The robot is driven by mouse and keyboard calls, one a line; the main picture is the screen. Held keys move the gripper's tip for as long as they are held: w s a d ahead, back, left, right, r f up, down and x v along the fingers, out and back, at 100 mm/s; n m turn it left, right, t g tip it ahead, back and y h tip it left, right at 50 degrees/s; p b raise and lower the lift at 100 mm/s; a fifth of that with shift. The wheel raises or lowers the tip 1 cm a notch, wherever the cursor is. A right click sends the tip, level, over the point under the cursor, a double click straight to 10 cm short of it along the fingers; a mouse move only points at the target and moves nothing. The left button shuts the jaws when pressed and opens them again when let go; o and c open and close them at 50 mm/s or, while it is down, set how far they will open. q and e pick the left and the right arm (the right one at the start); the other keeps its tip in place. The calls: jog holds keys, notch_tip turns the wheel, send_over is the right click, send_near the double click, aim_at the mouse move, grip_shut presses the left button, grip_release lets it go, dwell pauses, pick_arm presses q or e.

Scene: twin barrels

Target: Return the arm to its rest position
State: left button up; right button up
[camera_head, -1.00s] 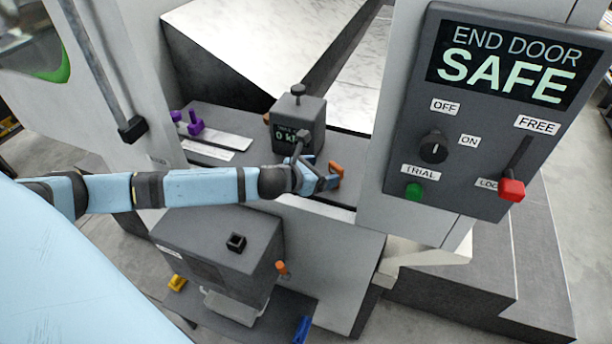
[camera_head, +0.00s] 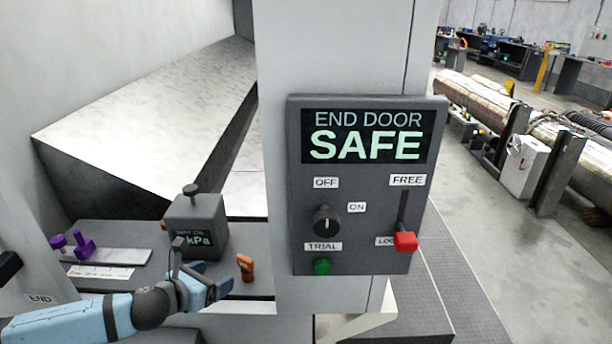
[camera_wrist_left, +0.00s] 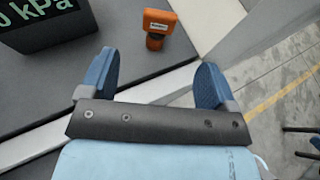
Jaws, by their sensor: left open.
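My left arm comes in from the lower left in the head view, with its gripper (camera_head: 222,284) over the front of the grey shelf (camera_head: 110,283). In the left wrist view the two blue fingers of the left gripper (camera_wrist_left: 155,82) are spread wide with nothing between them. An orange-topped piece (camera_head: 245,266) stands on the shelf just beyond the fingertips, apart from them; it also shows in the left wrist view (camera_wrist_left: 158,24). My right gripper is in neither view.
A grey gauge box (camera_head: 205,215) reading kPa stands behind the gripper. Purple pieces (camera_head: 82,244) sit at left. The END DOOR SAFE panel (camera_head: 358,190), with a dark knob (camera_head: 326,220) and red-handled lever (camera_head: 405,241), is to the right.

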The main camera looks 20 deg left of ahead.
pick_arm(q)
jog(key=s+d+f+n+g+h, duration=0.1)
jog(key=s+d+f+n, duration=1)
jog(key=n, duration=0.6)
jog(key=s+d+f+n, duration=0.2)
jog(key=s+n, duration=0.3)
jog(key=n, duration=0.4)
jog(key=s+d+f+n+y+p, duration=0.1)
jog(key=s+f+n, duration=0.3)
jog(key=n, duration=0.5)
jog(key=shift+s+d+n+g, duration=0.35)
jog(key=shift+s+n+g, duration=0.05)
jog(key=shift+s, duration=0.2)
jog(key=shift+s+f, duration=0.1)
jog(key=shift+f, duration=0.05)
jog(key=shift+c, duration=0.2)
